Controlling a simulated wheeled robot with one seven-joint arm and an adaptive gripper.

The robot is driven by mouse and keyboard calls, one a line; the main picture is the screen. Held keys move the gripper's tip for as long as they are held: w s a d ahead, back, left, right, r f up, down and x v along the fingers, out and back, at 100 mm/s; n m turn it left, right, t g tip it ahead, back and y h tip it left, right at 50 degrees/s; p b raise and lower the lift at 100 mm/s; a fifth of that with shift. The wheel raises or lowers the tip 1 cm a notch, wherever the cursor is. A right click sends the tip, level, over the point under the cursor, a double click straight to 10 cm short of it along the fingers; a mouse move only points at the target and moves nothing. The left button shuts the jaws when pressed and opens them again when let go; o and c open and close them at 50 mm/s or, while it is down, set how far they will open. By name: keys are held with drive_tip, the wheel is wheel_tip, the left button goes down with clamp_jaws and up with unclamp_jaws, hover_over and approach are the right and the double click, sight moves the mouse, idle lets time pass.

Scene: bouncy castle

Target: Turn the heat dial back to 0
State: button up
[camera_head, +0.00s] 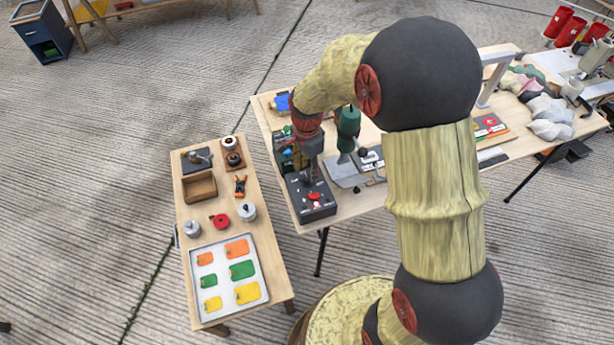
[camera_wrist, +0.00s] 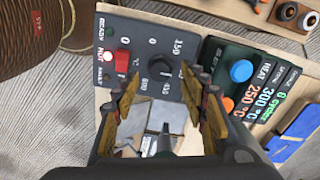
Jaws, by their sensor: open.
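The heat dial (camera_wrist: 159,69) is a black round knob on a dark grey control box (camera_wrist: 190,20). White marks around it read 0, 150, 450 and 600 in the wrist view; the exact pointer setting is hard to read. My gripper (camera_wrist: 164,82) is open, with one finger to each side of the dial in the picture. I cannot tell whether either finger touches it. In the head view the control box (camera_head: 318,210) sits at the table's near left corner, and my gripper (camera_head: 314,182) points down over it, hiding the dial.
A red switch (camera_wrist: 122,61) is on the same box, close to the left finger. A dark panel with a blue knob (camera_wrist: 241,70) lies to the right. A green-handled tool (camera_head: 348,128) stands beside my gripper. A side table (camera_head: 224,222) holds a tray and small parts.

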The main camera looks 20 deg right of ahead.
sight(307, 180)
drive_tip(key=shift+f+b, duration=0.3)
drive_tip(key=shift+f, duration=1.1)
drive_tip(key=shift+c, duration=0.8)
clamp_jaws()
